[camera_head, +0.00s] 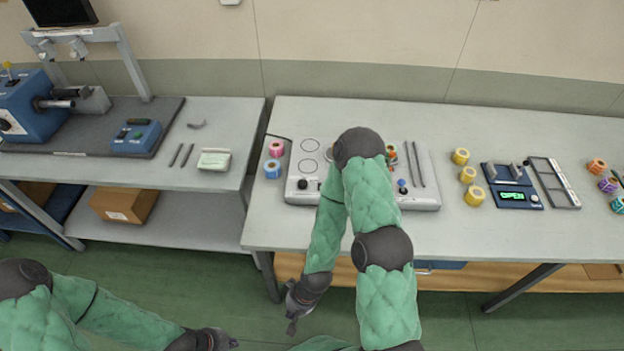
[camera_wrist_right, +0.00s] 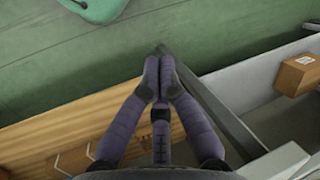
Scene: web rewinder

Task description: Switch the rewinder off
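A flat grey-white machine (camera_head: 424,177), which looks like the rewinder, lies on the middle table. It has circles on its top, a black knob (camera_head: 302,184) at front left and a blue-topped knob (camera_head: 402,184) at front right. My right arm crosses in front and hides its middle. My right gripper (camera_head: 292,318) hangs low, in front of the table edge and apart from the machine. In the right wrist view its fingers (camera_wrist_right: 158,76) are together and empty above the green floor. My left gripper (camera_head: 226,341) is low at the bottom edge, far from the machine; its fingers are unclear.
Pink (camera_head: 277,148) and blue (camera_head: 272,169) rolls stand left of the machine. Yellow rolls (camera_head: 467,174) and a scale (camera_head: 511,187) reading OPEN are to its right. A left bench holds a blue machine (camera_head: 32,108) and a blue switch box (camera_head: 137,136). Floor separates my grippers from both tables.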

